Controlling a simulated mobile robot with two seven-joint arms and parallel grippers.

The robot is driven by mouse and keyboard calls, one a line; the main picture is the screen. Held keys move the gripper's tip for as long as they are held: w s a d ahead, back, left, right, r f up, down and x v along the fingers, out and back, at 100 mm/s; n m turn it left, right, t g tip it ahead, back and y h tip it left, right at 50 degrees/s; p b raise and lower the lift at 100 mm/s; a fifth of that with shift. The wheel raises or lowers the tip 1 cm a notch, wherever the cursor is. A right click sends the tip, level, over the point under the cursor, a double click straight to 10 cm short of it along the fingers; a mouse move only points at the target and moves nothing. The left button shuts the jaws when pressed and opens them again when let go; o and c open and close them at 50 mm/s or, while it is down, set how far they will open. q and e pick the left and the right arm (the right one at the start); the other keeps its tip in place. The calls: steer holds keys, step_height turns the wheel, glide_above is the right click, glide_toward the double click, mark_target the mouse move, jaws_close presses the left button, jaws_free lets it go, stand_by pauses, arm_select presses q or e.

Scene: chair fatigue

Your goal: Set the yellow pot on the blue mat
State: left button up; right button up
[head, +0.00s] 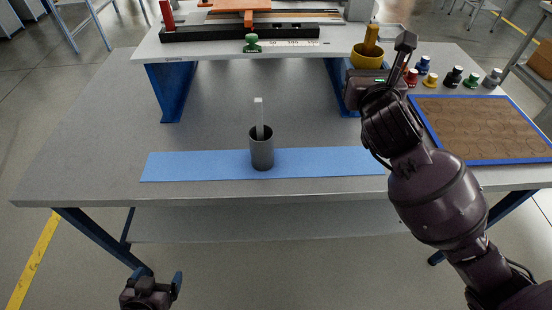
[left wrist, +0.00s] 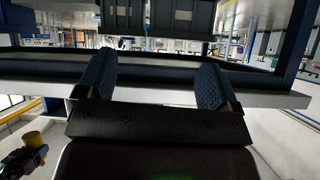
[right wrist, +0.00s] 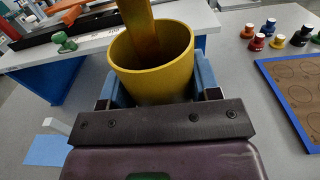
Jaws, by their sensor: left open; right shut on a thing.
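The yellow pot (head: 368,58) is at the right end of the raised shelf, with a thick yellow-brown stick standing in it. My right gripper (head: 374,76) is shut on the pot. In the right wrist view the pot (right wrist: 150,75) sits between the two blue fingers, and its underside is hidden. The blue mat (head: 205,167) is a long strip along the table's front, left of the right gripper. A grey cup (head: 262,152) with a light grey handle-like piece in it stands on the mat's middle. My left gripper (head: 153,283) is open and empty, below the table's front edge.
The raised shelf (head: 200,50) on blue legs carries a green-handled stamp (head: 252,43) and a red post (head: 167,14). Several small coloured knobs (head: 455,77) stand behind a blue-framed brown board (head: 480,128) at right. The mat is bare on both sides of the cup.

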step_height(320, 180, down, 20)
steer(key=b, duration=0.6)
steer(key=shift+r, duration=0.2)
steer(key=shift+f, duration=0.2)
steer(key=shift+r, duration=0.1)
arm_select(q)
steer(key=f, duration=0.4)
steer(key=shift+w+d+f, duration=0.15)
steer(key=shift+w+d, duration=0.2)
steer(key=shift+w, duration=0.05)
arm_select(e)
steer(key=o, duration=1)
steer(key=shift+f, duration=0.2)
steer(key=shift+c, duration=0.2)
